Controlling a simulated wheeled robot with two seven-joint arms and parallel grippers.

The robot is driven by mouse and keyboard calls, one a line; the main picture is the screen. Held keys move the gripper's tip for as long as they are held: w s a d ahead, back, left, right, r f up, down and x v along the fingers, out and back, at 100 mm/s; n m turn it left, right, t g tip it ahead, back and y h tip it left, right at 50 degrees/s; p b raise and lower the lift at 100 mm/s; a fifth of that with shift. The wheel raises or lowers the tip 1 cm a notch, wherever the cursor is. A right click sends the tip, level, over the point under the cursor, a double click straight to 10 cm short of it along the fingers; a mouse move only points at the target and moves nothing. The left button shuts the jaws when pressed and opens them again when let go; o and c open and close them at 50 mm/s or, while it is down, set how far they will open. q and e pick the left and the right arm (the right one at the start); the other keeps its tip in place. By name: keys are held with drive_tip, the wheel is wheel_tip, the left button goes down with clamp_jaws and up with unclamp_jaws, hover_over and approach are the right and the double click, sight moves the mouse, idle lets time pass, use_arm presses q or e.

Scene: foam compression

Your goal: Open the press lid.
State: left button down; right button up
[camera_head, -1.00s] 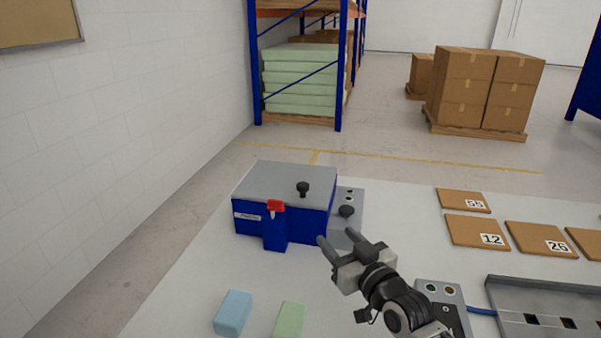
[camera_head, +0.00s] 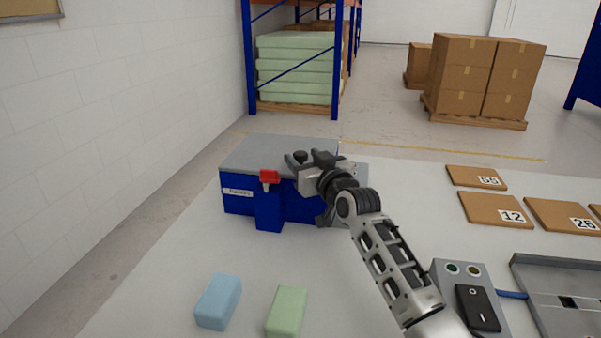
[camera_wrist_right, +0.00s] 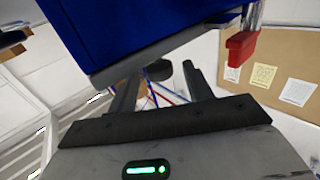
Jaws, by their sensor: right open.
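The press is a blue box (camera_head: 235,204) with a grey lid (camera_head: 255,152), and the lid lies shut on it. A black knob (camera_head: 300,157) stands on the lid, and a red latch (camera_head: 269,177) is on the front. My right gripper (camera_head: 304,164) is open at the knob. In the right wrist view the knob (camera_wrist_right: 158,70) shows between the two spread fingers (camera_wrist_right: 157,85), near their tips. I cannot tell whether they touch it. My arm hides the press's right side. My left gripper is not in view.
A blue block (camera_head: 218,302) and a green block (camera_head: 287,311) lie on the white table in front of the press. A switch box (camera_head: 459,293), a grey metal tray (camera_head: 555,268) and several numbered brown tiles (camera_head: 497,210) are to the right.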

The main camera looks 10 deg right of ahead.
drive_tip(key=shift+b+x, duration=0.6)
drive_tip(key=shift+x, duration=0.3)
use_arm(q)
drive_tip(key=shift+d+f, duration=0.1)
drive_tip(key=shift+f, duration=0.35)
use_arm(e)
drive_tip(key=shift+w+a, duration=0.15)
drive_tip(key=shift+w, duration=0.15)
